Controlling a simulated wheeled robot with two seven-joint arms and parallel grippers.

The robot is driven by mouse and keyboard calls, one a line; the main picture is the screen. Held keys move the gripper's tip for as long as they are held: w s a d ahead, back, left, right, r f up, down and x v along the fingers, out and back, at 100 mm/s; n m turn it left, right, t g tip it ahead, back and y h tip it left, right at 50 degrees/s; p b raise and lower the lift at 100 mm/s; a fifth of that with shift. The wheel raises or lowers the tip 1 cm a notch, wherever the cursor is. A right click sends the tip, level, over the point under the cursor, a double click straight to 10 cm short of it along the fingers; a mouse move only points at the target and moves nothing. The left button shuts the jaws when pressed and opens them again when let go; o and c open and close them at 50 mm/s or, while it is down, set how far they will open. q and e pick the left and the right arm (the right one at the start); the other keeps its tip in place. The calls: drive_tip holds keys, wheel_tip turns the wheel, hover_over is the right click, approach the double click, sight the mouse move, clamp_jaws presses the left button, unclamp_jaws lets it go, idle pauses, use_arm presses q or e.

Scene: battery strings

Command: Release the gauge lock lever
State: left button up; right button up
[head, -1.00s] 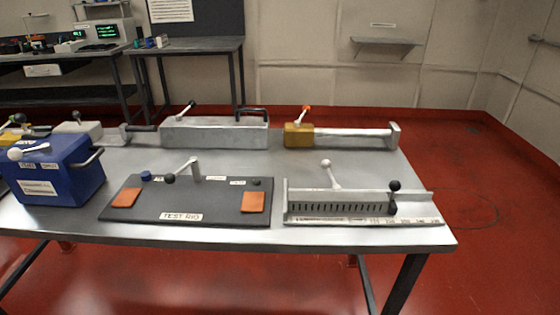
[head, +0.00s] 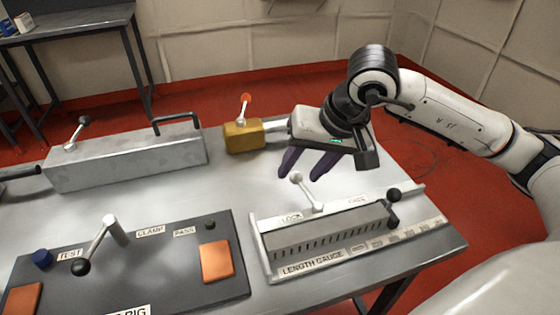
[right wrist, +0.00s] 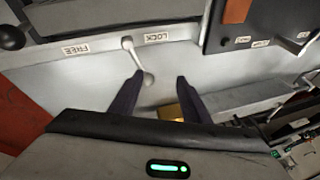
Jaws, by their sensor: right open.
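The length gauge (head: 325,237) lies at the right front of the table. Its lock lever (head: 308,193) has a white ball on a thin pale arm and leans left, over the LOCK label side. The FREE label (head: 357,200) is farther right. My right gripper (head: 300,176) is open, fingers pointing down just behind the lever. In the right wrist view the lever (right wrist: 135,55) appears beside the left-hand fingertip, not centred between the fingers (right wrist: 160,77); I cannot tell whether they touch. My left gripper is not in view.
A black-knobbed slider (head: 393,204) stands at the gauge's right. The dark test rig (head: 165,262) with its clamp lever lies left. A yellow block (head: 243,137) with a red-balled lever and a long grey metal box (head: 130,160) stand behind.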

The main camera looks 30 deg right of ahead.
sight(298, 175)
drive_tip(key=shift+h, duration=0.6)
drive_tip(key=w+f, duration=0.1)
drive_tip(key=f, duration=0.1)
drive_tip(key=w+d+f, duration=0.1)
drive_tip(key=w+f, duration=0.1)
drive_tip(key=f, duration=0.1)
drive_tip(key=w+d+f, duration=0.1)
drive_tip(key=w+f, duration=0.1)
drive_tip(key=f, duration=0.1)
drive_tip(key=shift+w+d, duration=0.1)
drive_tip(key=shift+d, duration=0.1)
clamp_jaws()
